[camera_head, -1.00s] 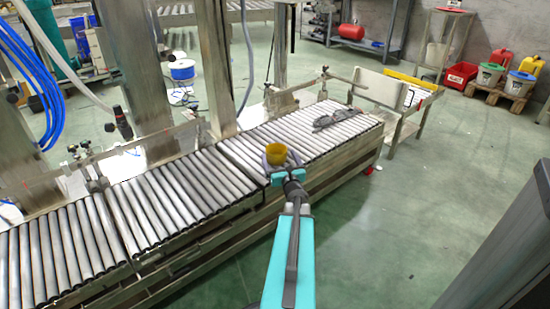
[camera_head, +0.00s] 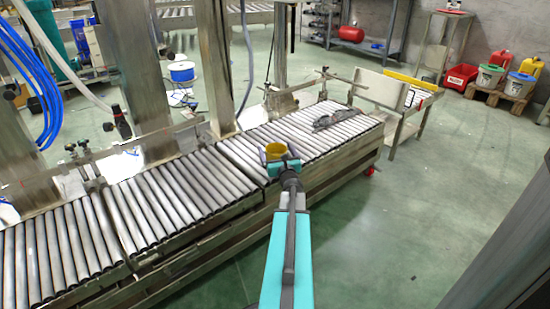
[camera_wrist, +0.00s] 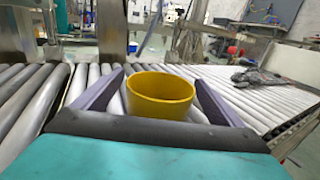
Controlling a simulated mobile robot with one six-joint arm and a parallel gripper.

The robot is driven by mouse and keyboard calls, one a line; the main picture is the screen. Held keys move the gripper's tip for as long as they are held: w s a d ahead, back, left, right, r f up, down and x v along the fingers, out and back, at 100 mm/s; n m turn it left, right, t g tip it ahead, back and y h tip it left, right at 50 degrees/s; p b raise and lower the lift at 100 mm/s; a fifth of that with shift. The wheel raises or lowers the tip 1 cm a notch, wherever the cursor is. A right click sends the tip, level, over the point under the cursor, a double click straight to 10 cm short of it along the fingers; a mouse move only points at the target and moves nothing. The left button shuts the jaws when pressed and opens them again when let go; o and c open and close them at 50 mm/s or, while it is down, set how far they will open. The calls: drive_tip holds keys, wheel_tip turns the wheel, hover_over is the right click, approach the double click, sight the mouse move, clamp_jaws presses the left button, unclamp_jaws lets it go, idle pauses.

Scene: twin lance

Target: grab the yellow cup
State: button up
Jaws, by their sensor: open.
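The yellow cup (camera_head: 276,151) stands upright on the roller conveyor (camera_head: 185,190), near its front edge. My gripper (camera_head: 277,157) is right at the cup, and my arm reaches to it from the front. In the wrist view the yellow cup (camera_wrist: 160,95) sits between the two purple fingers of my open gripper (camera_wrist: 158,92). Gaps show between the cup's sides and the fingers. The cup's lower front is hidden by the dark palm edge in the wrist view.
A grey tool-like object (camera_head: 331,119) lies on the rollers to the right of the cup; it also shows in the wrist view (camera_wrist: 258,78). Metal posts and a side rail stand along the conveyor's far side. The green floor in front is clear.

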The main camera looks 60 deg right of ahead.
idle(0.3)
drive_tip(key=c, duration=1.1)
drive_tip(key=shift+r, duration=0.1)
drive_tip(key=shift+r+p, duration=0.65)
drive_tip(key=shift+r, duration=0.2)
drive_tip(key=shift+r+p, duration=0.6)
drive_tip(key=shift+r, duration=0.3)
drive_tip(key=p+v, duration=0.4)
drive_tip(key=v, duration=0.1)
drive_tip(key=r+p+v, duration=0.1)
drive_tip(key=p+v, duration=0.3)
drive_tip(key=v, duration=0.1)
drive_tip(key=p+v, duration=0.5)
drive_tip(key=v, duration=0.1)
drive_tip(key=shift+s+d+r, duration=0.1)
drive_tip(key=shift+r, duration=0.1)
